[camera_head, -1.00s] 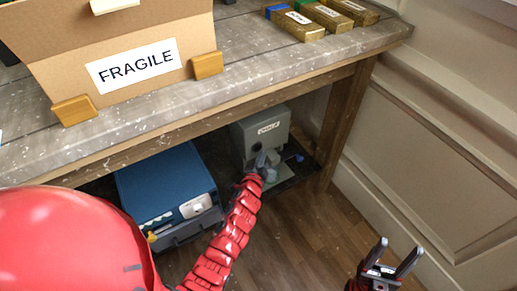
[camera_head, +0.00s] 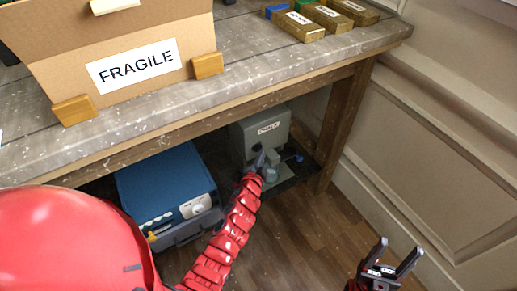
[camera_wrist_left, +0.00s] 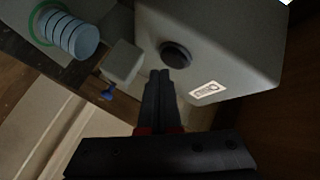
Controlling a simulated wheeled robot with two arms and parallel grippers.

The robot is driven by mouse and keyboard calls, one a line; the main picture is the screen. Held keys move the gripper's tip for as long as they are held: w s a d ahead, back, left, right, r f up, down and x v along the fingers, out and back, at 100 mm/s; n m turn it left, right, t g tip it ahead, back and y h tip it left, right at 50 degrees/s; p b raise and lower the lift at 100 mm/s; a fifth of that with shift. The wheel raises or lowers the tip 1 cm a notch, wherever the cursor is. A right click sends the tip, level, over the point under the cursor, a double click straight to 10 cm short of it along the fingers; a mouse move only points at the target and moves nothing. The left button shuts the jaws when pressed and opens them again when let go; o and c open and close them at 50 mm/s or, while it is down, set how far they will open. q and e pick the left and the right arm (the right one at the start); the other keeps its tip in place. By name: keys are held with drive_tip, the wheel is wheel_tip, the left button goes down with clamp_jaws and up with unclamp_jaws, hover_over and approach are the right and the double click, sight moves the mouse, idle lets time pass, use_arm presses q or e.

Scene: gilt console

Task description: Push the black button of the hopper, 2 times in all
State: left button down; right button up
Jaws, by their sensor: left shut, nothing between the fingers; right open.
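The hopper (camera_head: 275,128) is a grey box with a white label, standing under the table. In the left wrist view the hopper (camera_wrist_left: 225,50) fills the upper right, with its round black button (camera_wrist_left: 177,54) on the face. My left gripper (camera_head: 258,160) is shut and empty in front of the hopper. In the left wrist view its fingertips (camera_wrist_left: 158,76) lie just below the button's edge; I cannot tell whether they touch it. In the head view the gripper mostly hides the button. My right gripper (camera_head: 392,256) is open and empty, away to the lower right.
A blue box-shaped device (camera_head: 165,185) stands left of the hopper. A grey block with a blue knob (camera_wrist_left: 122,64) and pale blue discs (camera_wrist_left: 70,35) are near the hopper. The table's front edge (camera_head: 215,100) runs above. A table leg (camera_head: 345,125) stands to the right.

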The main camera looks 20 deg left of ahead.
use_arm(q)
drive_tip(key=shift+w+a, duration=0.15)
drive_tip(key=shift+a, duration=0.05)
drive_tip(key=shift+w+a, duration=0.2)
drive_tip(key=shift+a, duration=0.1)
idle(0.7)
idle(0.3)
drive_tip(key=shift+s+d, duration=0.5)
drive_tip(key=shift+d, duration=0.15)
drive_tip(key=shift+b, duration=0.3)
drive_tip(key=s+d+b, duration=0.1)
drive_tip(key=d, duration=0.1)
drive_tip(key=s+d+b, duration=0.1)
drive_tip(key=s+d, duration=0.1)
idle(0.7)
